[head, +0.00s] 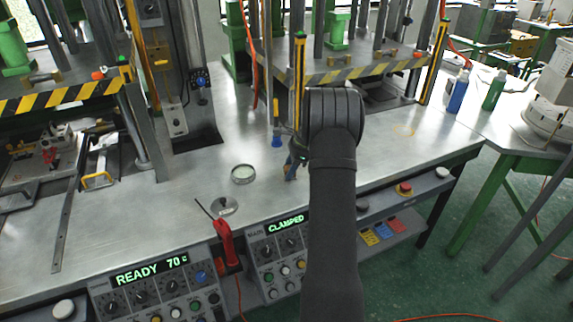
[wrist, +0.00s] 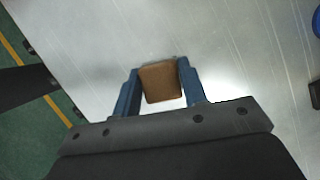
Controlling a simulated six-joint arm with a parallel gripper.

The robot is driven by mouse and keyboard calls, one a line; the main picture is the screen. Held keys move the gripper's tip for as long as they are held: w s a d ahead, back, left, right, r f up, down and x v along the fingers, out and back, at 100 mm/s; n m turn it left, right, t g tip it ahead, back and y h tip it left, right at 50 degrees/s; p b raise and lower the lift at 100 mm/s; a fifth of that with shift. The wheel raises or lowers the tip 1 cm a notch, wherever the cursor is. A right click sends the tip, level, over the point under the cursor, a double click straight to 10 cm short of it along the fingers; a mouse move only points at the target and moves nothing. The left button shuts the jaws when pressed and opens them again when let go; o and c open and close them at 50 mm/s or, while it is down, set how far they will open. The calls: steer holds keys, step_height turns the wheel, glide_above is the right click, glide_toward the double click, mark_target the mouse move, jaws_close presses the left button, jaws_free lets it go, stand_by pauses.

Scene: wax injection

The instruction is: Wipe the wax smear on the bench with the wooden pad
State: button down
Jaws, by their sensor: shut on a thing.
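My gripper (wrist: 158,72) is shut on the brown wooden pad (wrist: 161,84), with one blue finger on each side of it. In the wrist view the pad is over bare metal bench, and I cannot tell whether it touches the surface. In the head view my gripper (head: 293,162) is just left of my dark arm, which partly hides it, and the pad is barely visible there. A faint yellowish smear (head: 405,128) shows on the bench (head: 375,150) to the right of my arm. No smear is visible in the wrist view.
A round tin (head: 243,174) and a red-handled tool (head: 226,245) are left of my gripper. Control panels line the front edge. Striped presses stand behind. Blue (head: 458,91) and green (head: 494,90) bottles stand at the right. Bench right of my arm is mostly clear.

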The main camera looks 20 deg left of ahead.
steer(key=shift+s+d, duration=0.6)
steer(key=shift+d, duration=0.05)
steer(key=shift+s+d+r, duration=0.1)
steer(key=shift+s+r, duration=0.05)
steer(key=shift+r, duration=3.9)
